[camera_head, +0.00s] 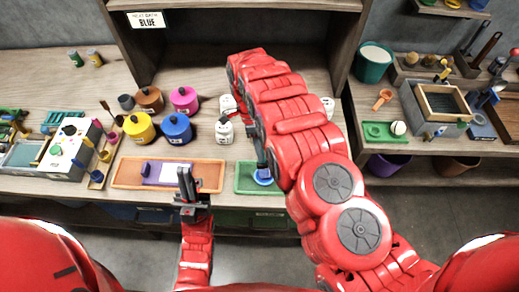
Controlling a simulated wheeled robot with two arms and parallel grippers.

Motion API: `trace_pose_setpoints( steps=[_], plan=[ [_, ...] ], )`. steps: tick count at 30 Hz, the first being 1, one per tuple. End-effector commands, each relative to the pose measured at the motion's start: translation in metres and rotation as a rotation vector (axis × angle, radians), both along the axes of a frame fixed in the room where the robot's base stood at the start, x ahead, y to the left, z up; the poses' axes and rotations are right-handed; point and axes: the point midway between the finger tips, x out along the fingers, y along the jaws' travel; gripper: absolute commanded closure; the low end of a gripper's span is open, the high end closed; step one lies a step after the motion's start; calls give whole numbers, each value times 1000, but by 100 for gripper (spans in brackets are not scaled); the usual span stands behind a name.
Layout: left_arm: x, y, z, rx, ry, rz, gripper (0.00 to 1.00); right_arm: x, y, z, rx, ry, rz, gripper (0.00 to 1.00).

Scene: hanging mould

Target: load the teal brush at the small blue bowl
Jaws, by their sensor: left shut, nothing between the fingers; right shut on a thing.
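A small blue bowl (266,182) sits on the green tray (245,188) near the table's front edge. My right arm reaches over from the right, and my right gripper (262,160) points down right above the bowl. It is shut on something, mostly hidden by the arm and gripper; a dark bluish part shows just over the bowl. I take it to be the teal brush, but its colour and whether its tip touches the bowl cannot be told. My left gripper (187,183) is shut and empty, in front of the orange tray.
The orange tray (214,174) holds a purple-and-white item (165,173). Several lidded pots, including a blue one (177,128), and small white jars (224,130) stand behind. A machine (67,148) stands left; a side bench (430,150) is at right.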

Motion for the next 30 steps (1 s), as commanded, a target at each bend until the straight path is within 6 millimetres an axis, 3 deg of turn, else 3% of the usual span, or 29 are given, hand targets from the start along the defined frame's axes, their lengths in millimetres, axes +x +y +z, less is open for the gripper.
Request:
trace_pose_setpoints(
  steps=[21,30],
  plan=[
    [0,0,18,0,0,0,100,2,1,65,3,-5,0,100],
    [0,0,17,0,0,0,100,1,0,67,2,-3,0,100]
  ],
)
